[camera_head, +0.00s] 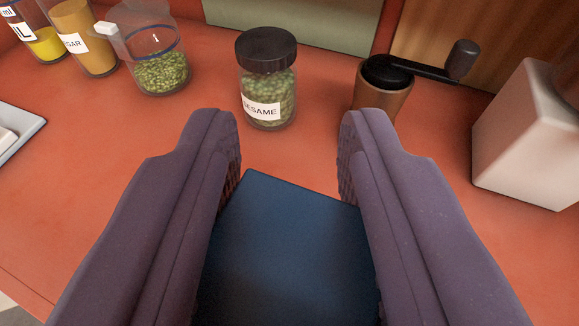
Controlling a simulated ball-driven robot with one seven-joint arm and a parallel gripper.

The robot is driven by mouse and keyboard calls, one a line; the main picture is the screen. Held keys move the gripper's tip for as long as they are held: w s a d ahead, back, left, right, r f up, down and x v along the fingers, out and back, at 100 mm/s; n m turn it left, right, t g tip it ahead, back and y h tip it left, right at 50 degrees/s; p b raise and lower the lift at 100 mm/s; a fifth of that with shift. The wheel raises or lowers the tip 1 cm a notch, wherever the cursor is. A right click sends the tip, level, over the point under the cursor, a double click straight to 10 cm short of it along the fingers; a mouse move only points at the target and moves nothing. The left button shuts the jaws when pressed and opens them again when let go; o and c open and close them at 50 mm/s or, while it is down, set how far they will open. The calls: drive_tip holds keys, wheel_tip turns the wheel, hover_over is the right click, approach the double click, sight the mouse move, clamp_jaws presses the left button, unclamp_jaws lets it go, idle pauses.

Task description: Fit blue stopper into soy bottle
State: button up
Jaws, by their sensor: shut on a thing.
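My gripper (290,150) reaches forward with its two purple fingers apart, shut on a dark blue block-like thing (290,240). That thing fills the space between the fingers at the bottom centre and looks to be the blue stopper. Its near end runs out of the picture. The gripper is over the front of the red counter, short of the row of containers. No bottle with a soy label can be made out in this view.
On the red counter (130,190) stand a SESAME jar (268,85) with a black lid, a brown hand grinder (380,93), a jar of green grains (158,70), a tan-filled container (78,35) and a yellow-filled one (45,43). A white block (530,140) is right; a tray (20,140) left.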

sight(289, 262)
drive_tip(key=shift+f+b, duration=0.3)
drive_tip(key=shift+f, duration=0.4)
drive_tip(key=shift+f+b, duration=1.5)
drive_tip(key=shift+f, duration=0.3)
idle(0.7)
drive_tip(key=o, duration=1.1)
drive_tip(key=shift+r, duration=0.1)
drive_tip(key=shift+o, duration=0.2)
drive_tip(key=p+v, duration=0.2)
drive_tip(key=v, duration=0.5)
drive_tip(key=shift+s, duration=0.35)
drive_tip(key=shift+d+r, duration=0.1)
drive_tip(key=shift+r, duration=0.05)
